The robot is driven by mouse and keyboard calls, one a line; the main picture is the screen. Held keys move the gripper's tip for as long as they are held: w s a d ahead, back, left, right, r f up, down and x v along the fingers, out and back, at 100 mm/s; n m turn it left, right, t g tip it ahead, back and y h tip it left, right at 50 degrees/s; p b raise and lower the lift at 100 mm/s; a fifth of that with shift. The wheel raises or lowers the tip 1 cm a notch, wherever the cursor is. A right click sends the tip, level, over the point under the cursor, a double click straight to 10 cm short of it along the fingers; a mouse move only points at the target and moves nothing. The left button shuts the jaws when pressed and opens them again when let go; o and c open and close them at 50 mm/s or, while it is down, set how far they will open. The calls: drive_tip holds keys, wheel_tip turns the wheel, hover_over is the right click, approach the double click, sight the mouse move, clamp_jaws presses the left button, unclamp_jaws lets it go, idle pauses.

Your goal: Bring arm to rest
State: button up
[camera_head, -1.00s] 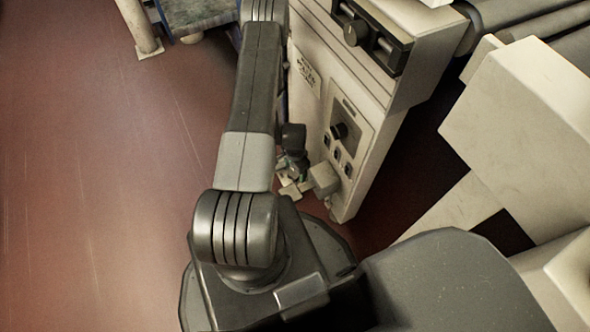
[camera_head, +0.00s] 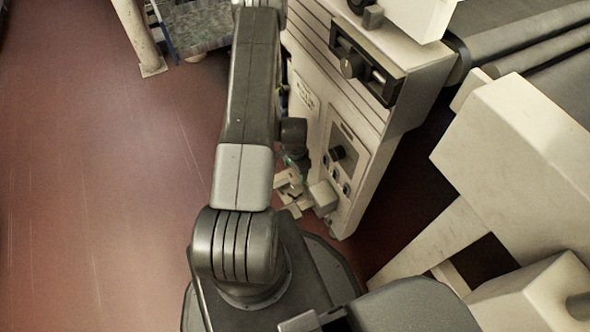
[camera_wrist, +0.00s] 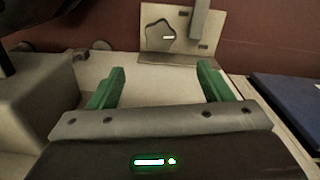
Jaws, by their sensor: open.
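My arm (camera_head: 250,90) reaches up the head view, away from my base, and bends at the far end beside a beige machine. My gripper shows in the wrist view (camera_wrist: 160,86) as two green fingers held wide apart, with nothing gripped between them. The fingers are over a pale flat surface (camera_wrist: 150,72). Beyond the fingertips stands a beige plate (camera_wrist: 185,42) with a dark star-like shape and a small bright slot. In the head view the wrist end is small and partly hidden behind the arm, close to the machine's side.
The beige machine (camera_head: 385,115) with knobs stands right of my arm. Dark rollers (camera_head: 530,35) and a large beige housing (camera_head: 510,160) lie further right. A post (camera_head: 138,35) and a cart (camera_head: 205,30) are at the top left. Red floor on the left is clear. A dark blue panel (camera_wrist: 290,100) shows at the wrist view's right.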

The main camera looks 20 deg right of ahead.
sight(295, 190)
wheel_tip(295, 190, down, 14)
drive_tip(key=b, duration=0.3)
drive_tip(key=shift+b, duration=0.35)
drive_tip(key=shift+r, duration=0.1)
drive_tip(key=shift+r, duration=0.1)
